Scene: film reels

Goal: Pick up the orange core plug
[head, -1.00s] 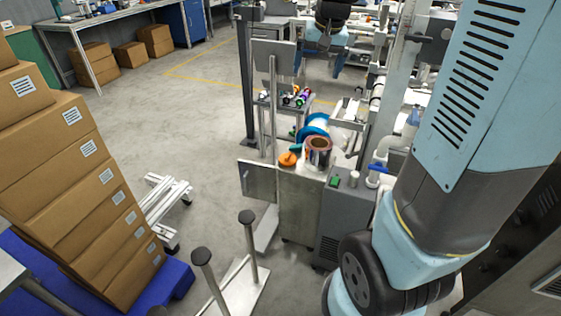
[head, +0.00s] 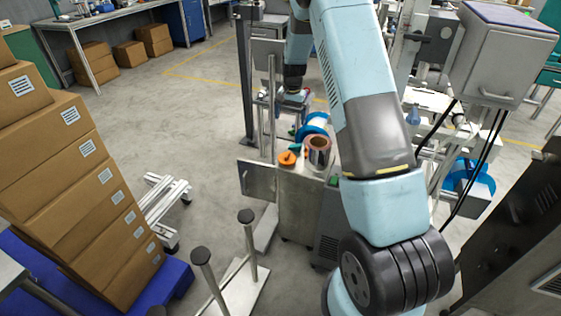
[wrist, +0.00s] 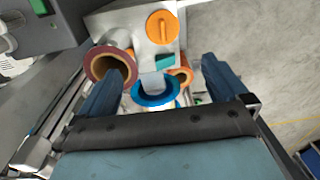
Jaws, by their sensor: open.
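The orange core plug (head: 287,158) is a round disc with a raised bar. It lies on the near left corner of a grey cabinet top. In the wrist view the plug (wrist: 162,27) is at the top, on a pale surface, beyond the fingertips. My gripper (wrist: 163,68) is open, with one dark blue finger at each side and nothing held between them. The blue-flanged reel (wrist: 155,94) shows between the fingers, lower than the plug. In the head view my gripper (head: 292,97) is small, above and behind the cabinet, apart from the plug.
A copper-coloured roll (head: 318,150) stands just right of the plug, with a blue-flanged reel (head: 315,122) behind it. A second orange ring (wrist: 182,76) shows by the right finger. Stacked cardboard boxes (head: 75,190) stand at left.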

